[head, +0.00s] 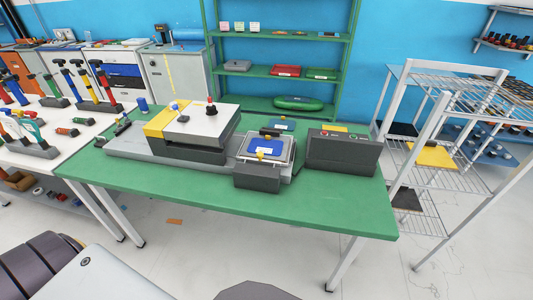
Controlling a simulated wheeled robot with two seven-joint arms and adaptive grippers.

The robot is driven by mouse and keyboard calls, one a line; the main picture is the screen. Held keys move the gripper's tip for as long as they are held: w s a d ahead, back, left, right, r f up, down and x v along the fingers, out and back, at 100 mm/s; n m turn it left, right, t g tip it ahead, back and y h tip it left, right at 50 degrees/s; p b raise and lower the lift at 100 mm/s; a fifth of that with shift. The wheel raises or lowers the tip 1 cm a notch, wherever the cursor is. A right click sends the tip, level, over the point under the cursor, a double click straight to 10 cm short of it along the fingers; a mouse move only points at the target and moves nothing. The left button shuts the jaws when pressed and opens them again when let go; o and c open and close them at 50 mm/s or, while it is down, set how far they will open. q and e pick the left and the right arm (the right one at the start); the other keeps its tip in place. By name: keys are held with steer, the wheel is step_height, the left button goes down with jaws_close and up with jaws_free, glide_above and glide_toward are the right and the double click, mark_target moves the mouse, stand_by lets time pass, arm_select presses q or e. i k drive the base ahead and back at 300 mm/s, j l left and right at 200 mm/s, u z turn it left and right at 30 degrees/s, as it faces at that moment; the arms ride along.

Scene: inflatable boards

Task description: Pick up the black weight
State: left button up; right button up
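I cannot tell for sure which thing is the black weight. A small dark piece with a red knob (211,107) stands on top of the grey and yellow machine (195,125) on the green table. A dark block (257,178) sits at the front of the table, below a tray with a blue panel (266,148). A small black bar (269,132) lies behind that tray. Neither of my grippers is in view; only parts of my own body show along the bottom edge.
The green table (180,192) has bare room along its front edge and at front right. A dark control box (342,150) stands on its right. A white bench with several tools (75,120) is at left. A wire shelf rack (450,155) stands at right. A green shelf (280,55) is behind.

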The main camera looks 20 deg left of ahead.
mark_target(101, 142)
steer(key=u, duration=2.25)
